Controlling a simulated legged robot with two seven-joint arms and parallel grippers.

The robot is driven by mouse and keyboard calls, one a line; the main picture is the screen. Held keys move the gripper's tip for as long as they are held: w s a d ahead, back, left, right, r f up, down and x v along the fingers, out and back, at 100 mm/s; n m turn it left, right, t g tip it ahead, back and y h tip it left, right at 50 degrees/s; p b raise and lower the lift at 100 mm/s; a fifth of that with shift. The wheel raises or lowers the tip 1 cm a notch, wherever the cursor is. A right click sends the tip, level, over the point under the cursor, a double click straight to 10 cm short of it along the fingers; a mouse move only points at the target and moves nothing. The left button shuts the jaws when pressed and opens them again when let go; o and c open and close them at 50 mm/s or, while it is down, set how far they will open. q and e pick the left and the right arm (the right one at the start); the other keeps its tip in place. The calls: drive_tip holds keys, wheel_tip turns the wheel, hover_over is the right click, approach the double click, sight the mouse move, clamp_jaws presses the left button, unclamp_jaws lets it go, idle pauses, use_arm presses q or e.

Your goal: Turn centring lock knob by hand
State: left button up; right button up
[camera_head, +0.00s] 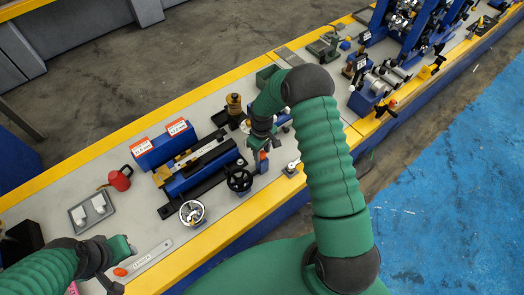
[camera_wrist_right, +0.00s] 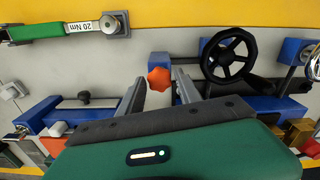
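An orange-red lobed knob (camera_wrist_right: 159,78) shows in the right wrist view, on a blue block. I take it to be the centring lock knob. My right gripper (camera_wrist_right: 160,88) is open, with one finger on each side of the knob and a visible gap to both. In the head view the knob (camera_head: 264,155) is a small red spot just below my right gripper (camera_head: 263,141), which partly hides that area. My left gripper (camera_head: 119,262) is at the lower left over the bench, away from the knob; its fingers are not clear.
A black handwheel (camera_wrist_right: 229,55) is close right of the knob in the wrist view.

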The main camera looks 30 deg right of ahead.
drive_tip(key=shift+o, duration=0.4)
drive_tip(key=shift+r, duration=0.1)
drive_tip(key=shift+r+p, duration=0.85)
drive_tip(key=shift+r, duration=0.15)
